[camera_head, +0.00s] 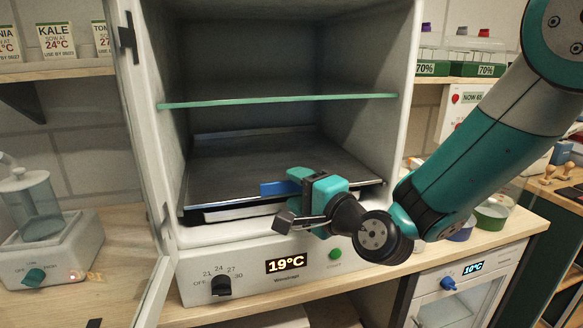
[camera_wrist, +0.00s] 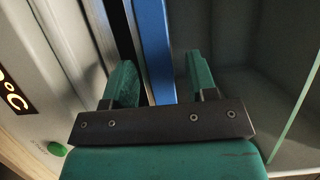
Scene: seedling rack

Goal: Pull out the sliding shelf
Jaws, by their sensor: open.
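The sliding shelf (camera_head: 250,165) is a dark flat tray low inside the open white cabinet. A blue handle (camera_head: 273,188) sits at its front edge; it also shows in the wrist view as a blue bar (camera_wrist: 154,45). My gripper (camera_head: 297,197) is at the shelf's front, over the right part of the handle, which it partly hides. In the wrist view the gripper (camera_wrist: 161,78) is open, with the blue bar running between its two teal fingers. Gaps show on both sides of the bar. I cannot tell how deep the bar sits between the fingers.
A fixed green-edged glass shelf (camera_head: 280,99) spans the cabinet above. The cabinet door (camera_head: 145,130) stands open at the left. A control panel with a dial (camera_head: 222,285) and a 19°C display (camera_head: 286,263) lies just below the shelf. A wooden counter (camera_head: 480,245) extends right.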

